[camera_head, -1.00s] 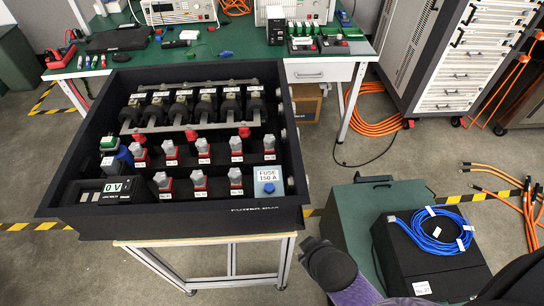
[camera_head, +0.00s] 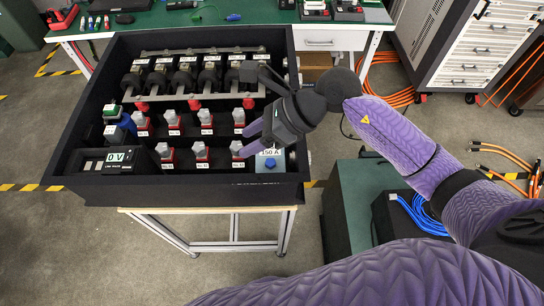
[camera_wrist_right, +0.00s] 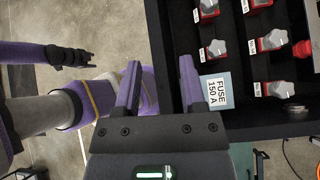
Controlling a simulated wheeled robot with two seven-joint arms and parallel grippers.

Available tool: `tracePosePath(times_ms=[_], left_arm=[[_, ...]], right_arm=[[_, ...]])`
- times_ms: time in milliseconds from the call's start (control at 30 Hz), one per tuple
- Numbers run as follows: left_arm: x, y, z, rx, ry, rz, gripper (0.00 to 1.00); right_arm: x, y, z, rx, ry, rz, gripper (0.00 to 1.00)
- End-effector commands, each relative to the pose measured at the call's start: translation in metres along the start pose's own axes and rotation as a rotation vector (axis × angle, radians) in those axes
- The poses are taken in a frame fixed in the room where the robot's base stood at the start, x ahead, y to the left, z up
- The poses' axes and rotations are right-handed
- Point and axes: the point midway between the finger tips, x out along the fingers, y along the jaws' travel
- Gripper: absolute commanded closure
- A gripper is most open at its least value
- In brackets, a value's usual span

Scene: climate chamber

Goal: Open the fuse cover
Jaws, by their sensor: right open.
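The fuse cover is the pale blue block labelled "FUSE 150 A" (camera_head: 266,161) at the near right corner of the black power box (camera_head: 200,190). It sits flat and looks closed. In the head view my right gripper partly hides its label; a blue knob shows below it. The wrist view shows the label (camera_wrist_right: 217,90) beside the right-hand finger, outside the jaws. My right gripper (camera_head: 246,140) is over the box's near right part, by the cover. In the wrist view its two purple fingers (camera_wrist_right: 158,85) are spread with nothing between them. My left gripper is not in the head view.
Several red and grey connectors (camera_head: 201,152) stand in rows left of the cover, close to my fingers. A "0 V" display (camera_head: 117,156) is at the box's near left. The green bench (camera_head: 260,17) is behind. Blue cable (camera_head: 424,212) lies on a case at right.

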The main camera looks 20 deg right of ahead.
Motion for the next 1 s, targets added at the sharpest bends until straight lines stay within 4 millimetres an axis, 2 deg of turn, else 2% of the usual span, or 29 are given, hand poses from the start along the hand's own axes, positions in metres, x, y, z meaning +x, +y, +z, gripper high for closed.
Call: tracePosePath(times_ms=[33, 100, 167, 233, 600, 733, 1000], left_arm=[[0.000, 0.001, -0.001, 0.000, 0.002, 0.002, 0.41], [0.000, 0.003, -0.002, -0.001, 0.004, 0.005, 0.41], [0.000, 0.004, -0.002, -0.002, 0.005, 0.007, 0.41], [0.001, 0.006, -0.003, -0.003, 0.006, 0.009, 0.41], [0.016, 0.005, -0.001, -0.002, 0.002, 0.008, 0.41], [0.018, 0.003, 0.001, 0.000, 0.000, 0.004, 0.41], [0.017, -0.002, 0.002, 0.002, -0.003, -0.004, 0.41]], right_arm=[[-0.010, -0.013, -0.021, -0.058, 0.160, -0.028, 0.47], [-0.026, -0.026, -0.047, -0.104, 0.346, -0.051, 0.47], [-0.034, -0.032, -0.059, -0.119, 0.437, -0.060, 0.47], [-0.034, -0.035, -0.067, -0.124, 0.479, -0.063, 0.47], [0.038, -0.041, -0.104, -0.121, 0.476, -0.059, 0.47], [0.049, -0.042, -0.109, -0.122, 0.476, -0.060, 0.47], [0.050, -0.042, -0.109, -0.123, 0.476, -0.062, 0.50]])
